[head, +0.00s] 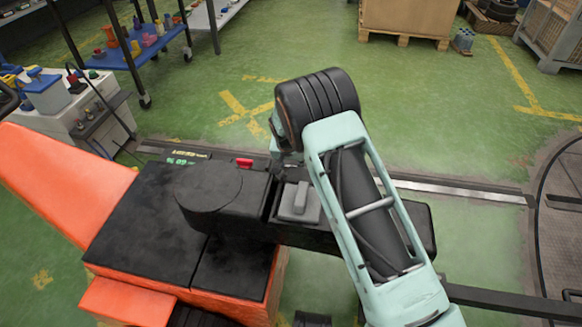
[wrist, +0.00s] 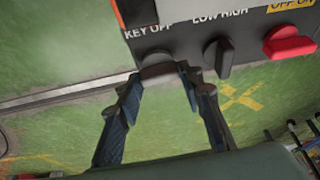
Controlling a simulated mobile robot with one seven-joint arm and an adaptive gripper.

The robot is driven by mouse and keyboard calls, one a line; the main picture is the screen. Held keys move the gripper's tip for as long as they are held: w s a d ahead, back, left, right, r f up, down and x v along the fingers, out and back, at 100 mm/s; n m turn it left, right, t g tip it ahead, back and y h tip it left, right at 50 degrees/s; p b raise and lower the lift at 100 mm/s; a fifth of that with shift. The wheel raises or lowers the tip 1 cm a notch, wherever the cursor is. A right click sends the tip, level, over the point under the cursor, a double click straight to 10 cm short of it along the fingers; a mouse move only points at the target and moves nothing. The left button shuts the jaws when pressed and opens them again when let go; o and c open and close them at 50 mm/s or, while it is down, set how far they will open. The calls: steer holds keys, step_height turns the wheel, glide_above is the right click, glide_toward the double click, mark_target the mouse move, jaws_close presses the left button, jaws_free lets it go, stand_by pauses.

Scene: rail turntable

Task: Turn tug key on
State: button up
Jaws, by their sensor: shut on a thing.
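The tug's control panel fills the top of the wrist view. The dark key knob (wrist: 156,62) sits under the label reading KEY OFF. My gripper (wrist: 162,72) has a finger on each side of the key knob and is shut on it. Beside it on the panel are a black LOW HIGH knob (wrist: 218,56) and a red OFF ON switch (wrist: 290,44). In the head view the tug's black console (head: 215,190) shows, with the red switch (head: 244,162) at its far edge. My arm hides the key and my fingertips there.
The tug's orange body (head: 60,175) lies at left. A grey lever (head: 300,198) stands on the console close to my arm. A cluttered white bench (head: 90,125) and blue shelf cart (head: 140,45) stand back left. A rail (head: 450,188) crosses the green floor, which is open beyond the tug.

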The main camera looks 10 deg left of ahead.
steer(key=shift+m, duration=0.4)
steer(key=o, duration=1.2)
steer(key=shift+c, duration=0.2)
steer(key=v, duration=1.2)
steer(key=shift+a, duration=0.1)
